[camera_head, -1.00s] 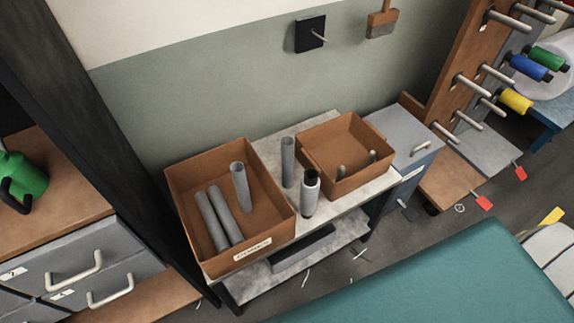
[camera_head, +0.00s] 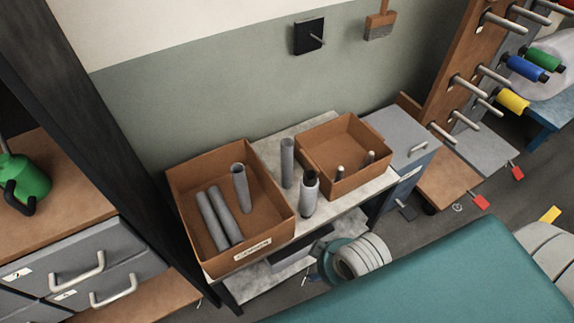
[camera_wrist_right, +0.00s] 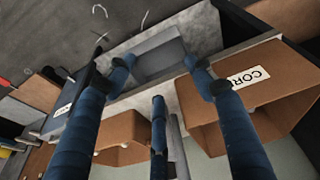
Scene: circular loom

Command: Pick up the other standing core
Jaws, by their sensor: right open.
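A plain grey core (camera_head: 287,162) stands upright on the table between two brown boxes. In front of it stands another core with pale winding (camera_head: 309,194) and a dark rim. A third grey core (camera_head: 240,188) leans upright inside the left box, beside two lying cores (camera_head: 211,218). My right gripper (camera_wrist_right: 158,76) is open and empty in the right wrist view, its blue fingers spread. A grey core (camera_wrist_right: 179,150) shows beyond its middle finger, which partly hides it; I cannot tell which core this is. My left gripper is not in view.
The left box (camera_head: 267,244) carries a cores label. The right box (camera_head: 353,182) holds two short pegs. A lower shelf (camera_head: 250,280) lies under the table. A grey cabinet (camera_head: 400,140) stands to the right, and a teal surface (camera_head: 450,275) fills the foreground.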

